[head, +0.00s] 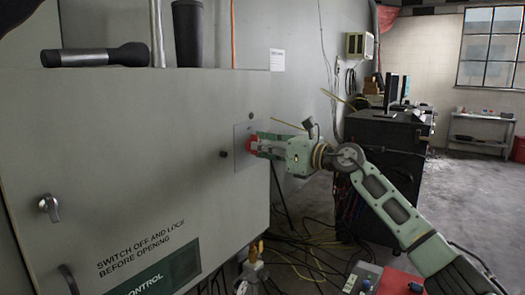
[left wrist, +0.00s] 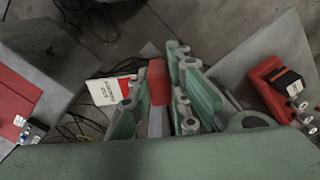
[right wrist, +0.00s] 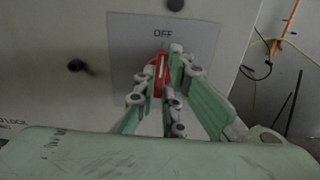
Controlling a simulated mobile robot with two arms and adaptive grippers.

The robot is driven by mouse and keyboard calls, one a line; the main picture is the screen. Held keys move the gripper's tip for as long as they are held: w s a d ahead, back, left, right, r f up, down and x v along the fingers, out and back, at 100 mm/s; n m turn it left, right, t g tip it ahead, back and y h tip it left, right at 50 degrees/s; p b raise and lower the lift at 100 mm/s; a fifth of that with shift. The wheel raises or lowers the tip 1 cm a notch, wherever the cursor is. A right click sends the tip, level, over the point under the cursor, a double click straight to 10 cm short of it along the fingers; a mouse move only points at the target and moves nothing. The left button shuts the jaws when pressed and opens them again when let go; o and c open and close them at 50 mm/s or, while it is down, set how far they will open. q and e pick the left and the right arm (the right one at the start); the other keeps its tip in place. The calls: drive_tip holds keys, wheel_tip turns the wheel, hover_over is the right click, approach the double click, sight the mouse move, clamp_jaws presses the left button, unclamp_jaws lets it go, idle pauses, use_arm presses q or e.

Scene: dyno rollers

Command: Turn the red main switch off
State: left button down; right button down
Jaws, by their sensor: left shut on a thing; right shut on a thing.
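The red main switch (head: 251,143) sits on a grey plate on the front of the grey cabinet. In the right wrist view its red handle (right wrist: 157,76) stands nearly upright, its upper end below the word OFF. My right gripper (head: 262,146) is shut on the handle, with a finger on each side; the fingers hide part of it. In the left wrist view my left gripper (left wrist: 160,95) is shut on a red and grey thing (left wrist: 157,80), partly hidden between the fingers. I cannot make out the left gripper clearly in the head view.
A cabinet latch (head: 48,207) juts out at left. Cables (head: 310,250) lie on the floor. A dark cart (head: 385,160) stands behind my right arm. A white printed tag (left wrist: 110,90) shows beside the left gripper.

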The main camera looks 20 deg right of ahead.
drive_tip(key=shift+f+n, duration=0.2)
drive_tip(key=shift+n, duration=0.1)
drive_tip(key=c, duration=1.8)
unclamp_jaws()
drive_tip(key=shift+r, duration=0.1)
drive_tip(key=shift+c, duration=0.2)
drive_tip(key=v, duration=1.2)
